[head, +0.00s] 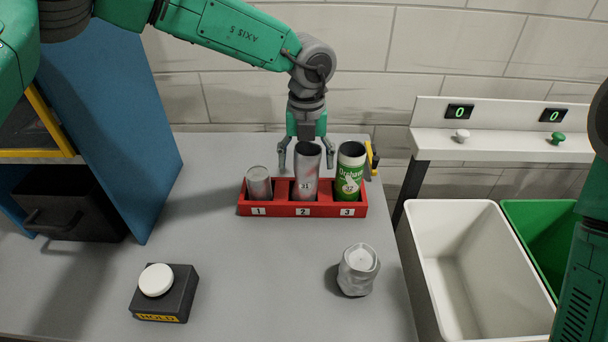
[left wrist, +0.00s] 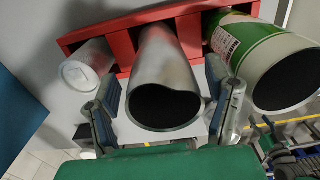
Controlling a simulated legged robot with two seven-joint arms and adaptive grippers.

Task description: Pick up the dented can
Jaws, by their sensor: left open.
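A crumpled silver can (head: 357,270) stands on the grey table at the front right, apart from the rack. A red rack (head: 274,208) with slots 1, 2 and 3 holds a short silver can (head: 259,184) in 1, a tall grey open can (head: 306,176) in 2 and a green-and-white can (head: 350,178) in 3. In the left wrist view, the rim of the tall can (left wrist: 160,62) looks bent inward at its right. My left gripper (head: 306,160) is open, its fingers on either side of the tall can; contact is unclear. My right gripper is out of view.
A black box with a white button marked HOLD (head: 164,297) stands at the front left. A blue panel (head: 112,120) rises at left. White (head: 460,207) and green (head: 524,210) bins stand right, below a shelf with two zero displays. The table's middle is clear.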

